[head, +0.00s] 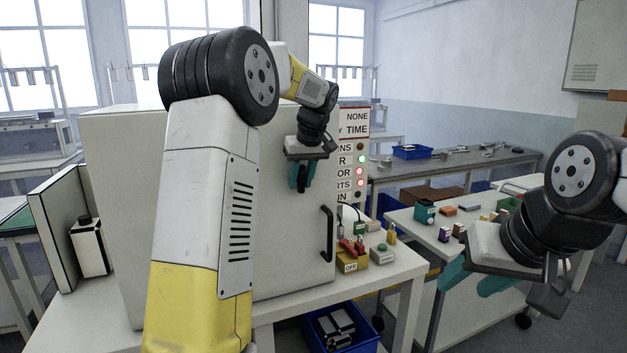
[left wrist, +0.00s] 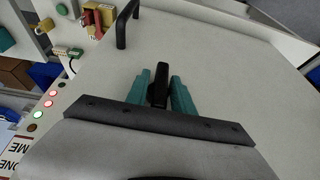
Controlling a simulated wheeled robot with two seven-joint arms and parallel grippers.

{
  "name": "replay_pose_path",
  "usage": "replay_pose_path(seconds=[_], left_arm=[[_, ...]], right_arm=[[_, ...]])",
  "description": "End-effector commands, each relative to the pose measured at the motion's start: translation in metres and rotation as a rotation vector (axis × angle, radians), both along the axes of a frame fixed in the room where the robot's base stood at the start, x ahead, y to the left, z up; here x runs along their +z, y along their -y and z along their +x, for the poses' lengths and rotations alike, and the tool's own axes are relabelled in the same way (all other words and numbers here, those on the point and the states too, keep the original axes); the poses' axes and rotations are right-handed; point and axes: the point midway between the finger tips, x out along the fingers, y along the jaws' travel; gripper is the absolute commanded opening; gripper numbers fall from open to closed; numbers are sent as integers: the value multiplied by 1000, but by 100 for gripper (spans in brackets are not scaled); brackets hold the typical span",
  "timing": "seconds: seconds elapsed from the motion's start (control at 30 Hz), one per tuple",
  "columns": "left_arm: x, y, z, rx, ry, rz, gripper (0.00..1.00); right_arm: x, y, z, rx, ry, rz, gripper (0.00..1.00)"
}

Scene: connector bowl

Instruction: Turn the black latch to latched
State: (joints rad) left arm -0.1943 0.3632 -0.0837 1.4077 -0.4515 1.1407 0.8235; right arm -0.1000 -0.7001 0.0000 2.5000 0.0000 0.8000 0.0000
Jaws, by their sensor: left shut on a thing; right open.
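The black latch (left wrist: 159,86) sits on the light grey face of a large cabinet (head: 130,200). In the left wrist view it lies lengthwise between the two teal fingers of my left gripper (left wrist: 160,92), which is shut on it. In the head view my left gripper (head: 302,178) is at the cabinet's face, above and left of the black door handle (head: 327,234). The latch is mostly hidden by the fingers there, so I cannot tell its exact angle. My right gripper (head: 481,277) is open and empty at the right, in front of the side table.
A panel of green and red lights (head: 360,172) stands right of the cabinet. A blue bin (head: 341,329) is below. Small parts lie on the right table (head: 407,222).

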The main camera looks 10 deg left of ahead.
Motion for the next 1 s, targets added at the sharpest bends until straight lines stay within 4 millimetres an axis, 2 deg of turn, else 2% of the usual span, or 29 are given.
replay_pose_path(seconds=[0.27, 1.0], left_arm=[[0, 3, 1, -3, -96, 147, 0], [0, 3, 1, -1, -488, 729, 0]], right_arm=[[0, 0, 0, 0, 0, 0, 48], [0, 0, 0, 0, 0, 0, 48]])
